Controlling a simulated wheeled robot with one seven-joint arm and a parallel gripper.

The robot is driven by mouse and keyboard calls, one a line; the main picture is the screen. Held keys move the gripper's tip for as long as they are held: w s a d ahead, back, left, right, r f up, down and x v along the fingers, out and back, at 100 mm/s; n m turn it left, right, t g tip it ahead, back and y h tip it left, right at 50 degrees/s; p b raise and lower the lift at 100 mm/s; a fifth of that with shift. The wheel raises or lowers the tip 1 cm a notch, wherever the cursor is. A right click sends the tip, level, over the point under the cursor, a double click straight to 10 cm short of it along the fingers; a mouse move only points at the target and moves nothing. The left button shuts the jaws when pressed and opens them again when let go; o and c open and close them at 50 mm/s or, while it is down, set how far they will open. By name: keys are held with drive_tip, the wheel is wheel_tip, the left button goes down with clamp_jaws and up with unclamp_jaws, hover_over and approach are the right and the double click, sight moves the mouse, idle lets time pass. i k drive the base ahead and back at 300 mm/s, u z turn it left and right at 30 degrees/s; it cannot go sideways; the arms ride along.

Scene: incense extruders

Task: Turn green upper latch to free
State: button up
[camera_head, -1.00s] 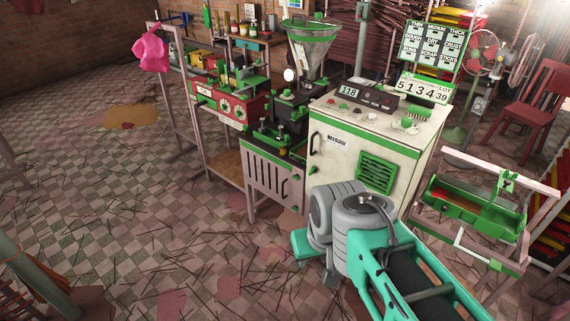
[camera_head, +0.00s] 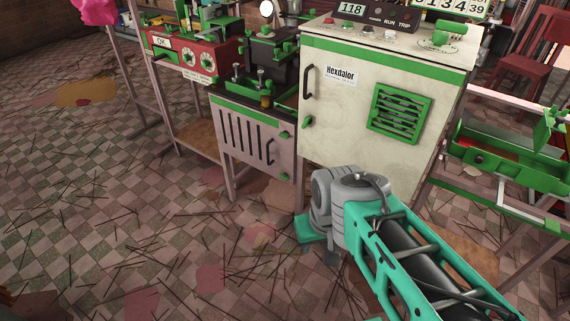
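A slatted grey-pink door panel (camera_head: 246,139) is on the low front of the machine, left of the white cabinet. Two small green latches sit at its right edge: the upper latch (camera_head: 284,134) and the lower latch (camera_head: 284,176). Both are small, so how each is turned is hard to tell. A similar green latch (camera_head: 308,121) is on the white cabinet door (camera_head: 345,115), below its black handle. My teal arm with a grey joint reaches in from the lower right, below and right of the upper latch. My gripper is not clearly visible; the grey joint hides what lies beyond it.
The white cabinet has a green vent (camera_head: 399,113). A red box with dials (camera_head: 195,55) stands at left. A green tray (camera_head: 510,155) on a pink frame is at right. The tiled floor at left is open, strewn with thin sticks.

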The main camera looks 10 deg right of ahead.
sight(285, 134)
drive_tip(key=z, duration=0.05)
drive_tip(key=k, duration=0.45)
drive_tip(key=u, duration=1.05)
drive_tip(key=i, duration=0.75)
drive_tip(key=u, duration=0.8)
